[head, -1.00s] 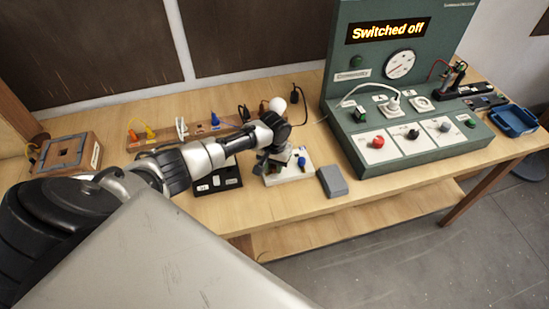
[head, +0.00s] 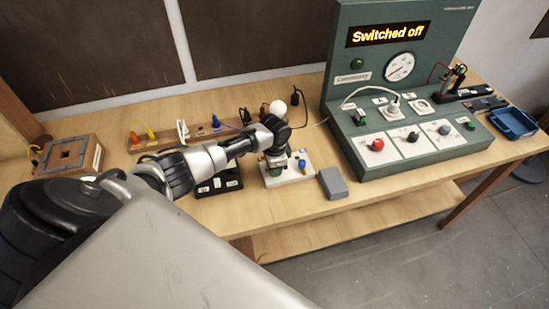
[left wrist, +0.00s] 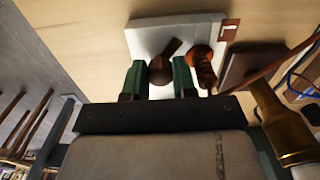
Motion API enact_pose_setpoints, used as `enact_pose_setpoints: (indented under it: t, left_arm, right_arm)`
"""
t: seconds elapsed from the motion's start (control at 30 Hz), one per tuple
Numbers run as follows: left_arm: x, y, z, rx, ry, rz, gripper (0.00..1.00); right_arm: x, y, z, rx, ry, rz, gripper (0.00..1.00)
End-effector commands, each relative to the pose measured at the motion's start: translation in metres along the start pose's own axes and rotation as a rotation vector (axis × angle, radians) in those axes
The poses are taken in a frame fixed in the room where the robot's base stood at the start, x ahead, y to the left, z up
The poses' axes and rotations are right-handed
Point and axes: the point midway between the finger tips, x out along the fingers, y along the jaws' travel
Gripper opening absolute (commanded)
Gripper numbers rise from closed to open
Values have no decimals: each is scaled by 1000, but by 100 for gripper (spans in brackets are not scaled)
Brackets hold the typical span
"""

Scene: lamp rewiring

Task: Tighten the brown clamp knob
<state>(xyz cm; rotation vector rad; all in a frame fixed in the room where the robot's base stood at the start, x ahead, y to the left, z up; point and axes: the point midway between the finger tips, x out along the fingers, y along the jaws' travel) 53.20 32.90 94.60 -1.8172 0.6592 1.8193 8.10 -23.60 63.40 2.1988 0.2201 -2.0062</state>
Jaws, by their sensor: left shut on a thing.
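The brown clamp knob (left wrist: 164,66) stands on a white base plate (left wrist: 172,36) in the left wrist view. The green fingers of my left gripper (left wrist: 158,76) are on either side of it, shut on it. An orange-brown ribbed part (left wrist: 202,64) stands on the same plate just right of the fingers. In the head view my left gripper (head: 275,163) points down over the white plate (head: 292,178) and hides the knob. A blue knob (head: 302,162) shows at its right. My right gripper is not in view.
A grey block (head: 332,183) lies right of the plate. A black box (head: 219,182) with white labels is left of it. A white bulb (head: 277,107) stands behind my wrist. The green console (head: 400,70) reads "Switched off". Free table lies in front of the plate.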

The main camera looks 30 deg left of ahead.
Motion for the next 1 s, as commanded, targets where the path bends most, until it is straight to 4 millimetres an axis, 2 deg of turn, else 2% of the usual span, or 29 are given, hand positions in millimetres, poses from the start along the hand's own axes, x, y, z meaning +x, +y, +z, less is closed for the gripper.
enact_pose_setpoints:
  t: [0.3,0.5,1.0]
  left_arm:
    - [-1,-1,-1,275,3,-2,3]
    - [-1,-1,-1,400,4,-2,3]
    - [-2,-2,-1,513,4,-2,3]
  right_arm:
    - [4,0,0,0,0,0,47]
    - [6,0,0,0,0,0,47]
    - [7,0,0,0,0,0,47]
